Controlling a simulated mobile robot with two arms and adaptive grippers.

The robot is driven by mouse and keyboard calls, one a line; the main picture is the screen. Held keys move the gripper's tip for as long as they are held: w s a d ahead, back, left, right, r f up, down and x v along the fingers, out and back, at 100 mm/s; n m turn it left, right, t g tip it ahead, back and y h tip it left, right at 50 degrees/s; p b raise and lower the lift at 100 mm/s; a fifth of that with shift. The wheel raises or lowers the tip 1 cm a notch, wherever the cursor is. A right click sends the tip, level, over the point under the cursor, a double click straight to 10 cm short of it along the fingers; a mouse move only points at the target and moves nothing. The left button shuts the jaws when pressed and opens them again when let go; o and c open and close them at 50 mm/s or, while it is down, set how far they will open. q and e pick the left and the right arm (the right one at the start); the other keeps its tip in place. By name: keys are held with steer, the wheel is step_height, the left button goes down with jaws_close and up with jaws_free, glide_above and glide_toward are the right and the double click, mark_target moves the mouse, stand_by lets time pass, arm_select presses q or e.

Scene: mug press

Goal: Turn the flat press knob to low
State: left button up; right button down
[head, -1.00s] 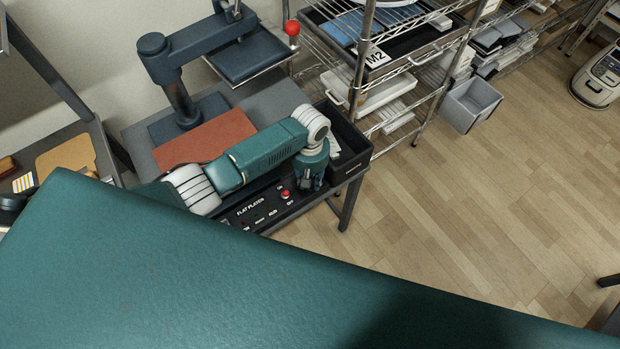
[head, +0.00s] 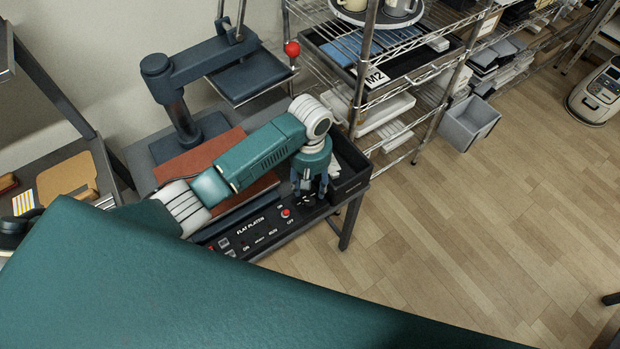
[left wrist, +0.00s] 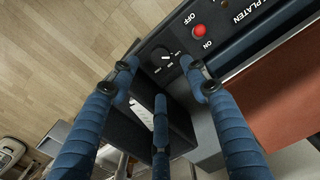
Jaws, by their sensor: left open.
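The flat press has a black control panel (head: 262,232) lettered FLAT PLATEN at its front. In the left wrist view, the black round knob (left wrist: 161,56) sits near the panel's end, beside the red button (left wrist: 199,31) marked ON and OFF. The small marks around the knob are too small to read, so its setting is unclear. My left gripper (head: 311,192) points down over the knob end of the panel. In the left wrist view its blue fingers (left wrist: 163,80) are spread and empty, with the knob showing between and beyond the tips. My right gripper is out of view.
A black bin (head: 350,172) stands right beside the gripper, at the panel's end. The press's red mat (head: 180,163) and red ball handle (head: 291,49) are behind. A wire rack (head: 445,100) stands to the right. The wooden floor (head: 480,230) is open.

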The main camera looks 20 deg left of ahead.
arm_select(q)
steer(key=shift+r, duration=1.5)
steer(key=s+d+f+m+t+h, duration=0.1)
steer(key=s+d+m, duration=0.15)
steer(key=s, duration=0.35)
steer(key=s+d+f+m+h, duration=0.1)
steer(key=s+m, duration=0.2)
steer(key=s, duration=0.2)
steer(key=s+a+r+m+t+y, duration=0.25)
steer(key=s+a+r+m, duration=0.25)
steer(key=s+a, duration=0.6)
steer(key=s+d+f+g+b, duration=0.1)
steer(key=s+f+b, duration=0.1)
steer(key=f, duration=1.3)
steer(key=s+d+f+b, duration=0.1)
steer(key=s+f+b, duration=0.1)
steer(key=f, duration=1.4)
steer(key=s+a+f+g+b, duration=0.1)
steer(key=s+a+f+b, duration=0.1)
steer(key=s+f, duration=1.4)
steer(key=shift+s+a+f, duration=0.25)
steer(key=shift+a+f, duration=0.25)
steer(key=shift+f, duration=0.35)
